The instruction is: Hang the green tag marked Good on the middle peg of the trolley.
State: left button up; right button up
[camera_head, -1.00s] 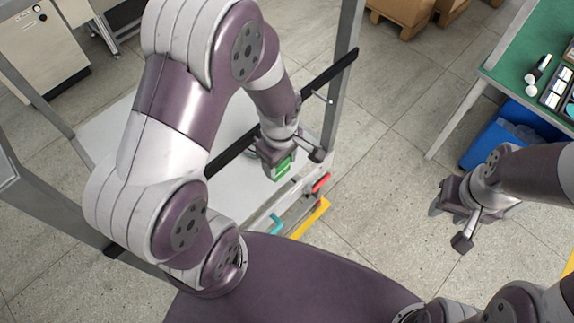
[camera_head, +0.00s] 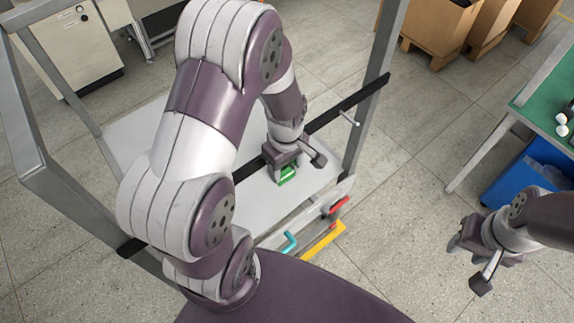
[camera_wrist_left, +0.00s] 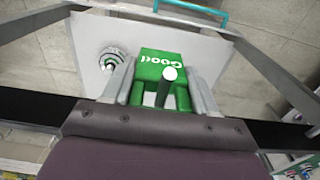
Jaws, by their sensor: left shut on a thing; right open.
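The green tag marked Good (camera_wrist_left: 165,62) is between the fingers of my left gripper (camera_wrist_left: 163,92), its lettering upside down in the left wrist view. In the head view the tag (camera_head: 287,174) shows just below my left gripper (camera_head: 284,160), which is shut on it at the trolley's black bar (camera_head: 338,112). A pale round-ended peg (camera_wrist_left: 168,74) stands in front of the tag in the wrist view; I cannot tell whether it passes through the tag. In the head view my gripper hides that part of the bar. My right gripper (camera_head: 464,247) is open and empty, away to the right.
Another peg (camera_head: 349,119) sticks out near the bar's right end. A green-topped table (camera_head: 543,108) and blue bin (camera_head: 525,185) stand right.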

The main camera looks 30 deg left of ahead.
dwell(0.4)
pick_arm(q)
jog(key=o, duration=1.1)
jog(key=shift+o, duration=0.2)
jog(key=shift+r, duration=0.35)
notch_tip(320, 180, up, 11)
jog(key=b, duration=0.3)
jog(key=shift+d+r, duration=0.1)
jog(key=shift+d, duration=0.05)
jog(key=shift+r, duration=0.4)
